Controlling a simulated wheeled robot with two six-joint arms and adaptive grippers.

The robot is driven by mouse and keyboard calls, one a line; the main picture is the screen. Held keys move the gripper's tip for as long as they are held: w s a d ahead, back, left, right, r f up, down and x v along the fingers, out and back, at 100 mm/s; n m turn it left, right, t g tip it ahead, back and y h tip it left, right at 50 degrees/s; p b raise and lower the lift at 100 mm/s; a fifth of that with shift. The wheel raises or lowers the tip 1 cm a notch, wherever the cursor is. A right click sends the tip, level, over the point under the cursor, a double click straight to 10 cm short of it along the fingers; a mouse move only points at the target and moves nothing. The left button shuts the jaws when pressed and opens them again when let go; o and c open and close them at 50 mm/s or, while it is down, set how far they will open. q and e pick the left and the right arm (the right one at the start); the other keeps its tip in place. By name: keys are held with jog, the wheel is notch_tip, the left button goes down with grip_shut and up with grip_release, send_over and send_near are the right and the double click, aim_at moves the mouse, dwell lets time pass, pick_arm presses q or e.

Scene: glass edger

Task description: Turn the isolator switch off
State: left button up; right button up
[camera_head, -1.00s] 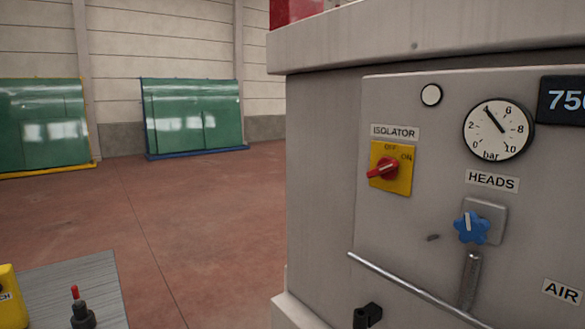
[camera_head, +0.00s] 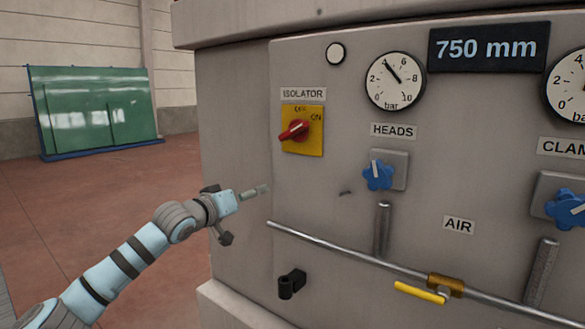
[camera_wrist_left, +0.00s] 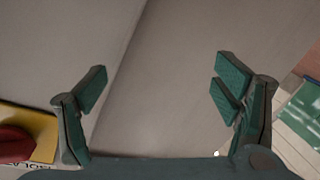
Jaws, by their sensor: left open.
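The isolator switch is a red knob (camera_head: 294,131) on a yellow plate (camera_head: 303,146), under an ISOLATOR label (camera_head: 303,94) on the grey panel. The plate has OFF at the top and ON at the upper right; the knob's handle slants, its near end pointing lower left. My left gripper (camera_head: 262,190) is below and left of the switch, in front of the cabinet's corner, apart from the knob. In the left wrist view the gripper (camera_wrist_left: 165,85) is open and empty, with the red knob (camera_wrist_left: 14,143) at the lower left edge. My right gripper is out of view.
To the right are a blue HEADS knob (camera_head: 378,176), a pressure gauge (camera_head: 395,80) and a 750 mm display (camera_head: 489,47). A metal pipe (camera_head: 340,249) with a yellow lever (camera_head: 419,293) crosses below. A black fitting (camera_head: 291,284) sticks out lower down.

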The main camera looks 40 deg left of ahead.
pick_arm(q)
jog(key=s+d+r+t+h, duration=0.1)
jog(key=s+d+r, duration=0.15)
jog(key=r, duration=0.25)
jog(key=s+d+r+t+h, duration=0.1)
jog(key=s+d+r, duration=0.15)
jog(key=r, duration=0.35)
jog(key=m, duration=0.1)
send_near(289, 131)
jog(key=shift+h, duration=0.4)
jog(key=w+p, duration=0.3)
jog(key=p, duration=0.2)
jog(key=w+p, duration=0.4)
jog(key=p, duration=0.2)
jog(key=w+p, duration=0.3)
jog(key=p, duration=0.3)
jog(key=shift+w+a+r, duration=0.25)
jog(key=shift+w+a, duration=0.1)
jog(key=shift+a, duration=0.05)
jog(key=shift+w+d+f, duration=0.1)
jog(key=shift+w+f, duration=0.05)
jog(key=shift+w, duration=0.15)
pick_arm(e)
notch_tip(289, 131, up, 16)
pick_arm(q)
jog(key=shift+s, duration=0.1)
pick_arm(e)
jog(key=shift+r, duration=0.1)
